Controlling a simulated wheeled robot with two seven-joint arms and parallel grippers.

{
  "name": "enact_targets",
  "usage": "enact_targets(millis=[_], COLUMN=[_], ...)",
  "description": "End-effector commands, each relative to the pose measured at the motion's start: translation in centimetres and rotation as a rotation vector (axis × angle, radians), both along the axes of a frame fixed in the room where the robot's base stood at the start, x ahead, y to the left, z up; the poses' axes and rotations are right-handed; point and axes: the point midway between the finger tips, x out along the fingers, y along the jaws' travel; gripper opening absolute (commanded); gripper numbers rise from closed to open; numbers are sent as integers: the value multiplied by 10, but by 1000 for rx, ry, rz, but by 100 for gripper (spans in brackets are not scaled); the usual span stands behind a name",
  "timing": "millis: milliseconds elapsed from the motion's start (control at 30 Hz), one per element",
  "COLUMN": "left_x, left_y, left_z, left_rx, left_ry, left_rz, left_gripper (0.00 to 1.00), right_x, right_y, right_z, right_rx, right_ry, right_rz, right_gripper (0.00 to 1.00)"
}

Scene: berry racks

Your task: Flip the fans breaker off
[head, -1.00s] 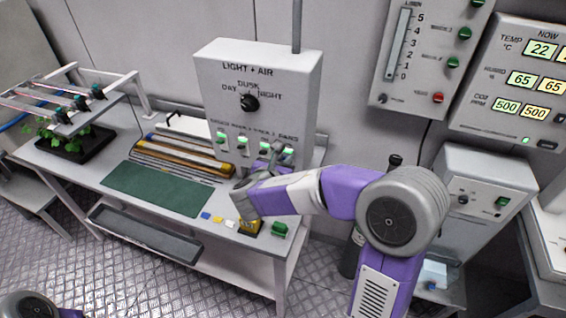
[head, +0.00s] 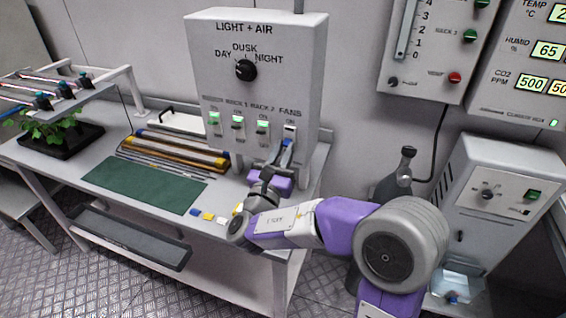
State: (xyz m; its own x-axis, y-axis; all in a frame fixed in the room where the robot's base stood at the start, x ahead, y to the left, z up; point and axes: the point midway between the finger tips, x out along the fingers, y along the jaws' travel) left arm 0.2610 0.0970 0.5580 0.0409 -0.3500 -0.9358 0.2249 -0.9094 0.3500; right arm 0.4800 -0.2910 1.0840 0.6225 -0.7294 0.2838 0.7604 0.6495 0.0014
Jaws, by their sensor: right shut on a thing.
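The grey "LIGHT + AIR" box (head: 262,95) stands at the back of the bench, with a row of breakers along its lower front. The fans breaker (head: 290,131) is the rightmost, under the label FANS. Its upper part looks pale, with no green visible, while the three breakers to its left show green. My right gripper (head: 286,153) reaches up from below with its fingertips shut at the fans breaker's lever. The fingers hide the lever's lower part, so its exact position is unclear. My left gripper is out of view.
A black knob (head: 245,70) sits above the breakers, pointing near DUSK. A green mat (head: 145,186), yellow-ended tubes (head: 175,152) and small coloured tags (head: 208,215) lie on the bench. A dark bottle-like object (head: 393,180) stands right of the bench.

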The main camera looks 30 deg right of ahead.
Motion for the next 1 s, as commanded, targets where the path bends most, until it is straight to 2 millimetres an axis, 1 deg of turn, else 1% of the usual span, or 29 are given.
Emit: enact_targets(millis=[33, 100, 400, 633, 1000], left_x=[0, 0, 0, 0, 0], left_y=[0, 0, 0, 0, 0], left_z=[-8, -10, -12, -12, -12], left_rx=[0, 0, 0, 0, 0], left_ry=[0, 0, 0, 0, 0], left_rz=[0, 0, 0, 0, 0], left_gripper=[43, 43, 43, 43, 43], right_x=[1, 1, 3, 4, 4], right_y=[0, 0, -3, -4, -4], right_z=[-8, -9, -13, -15, -15], right_rx=[-30, -70, -192, -231, -239], right_ry=[-19, -51, -158, -194, -202], right_rz=[0, 1, 0, 1, -1], right_gripper=[0, 0, 0, 0, 0])
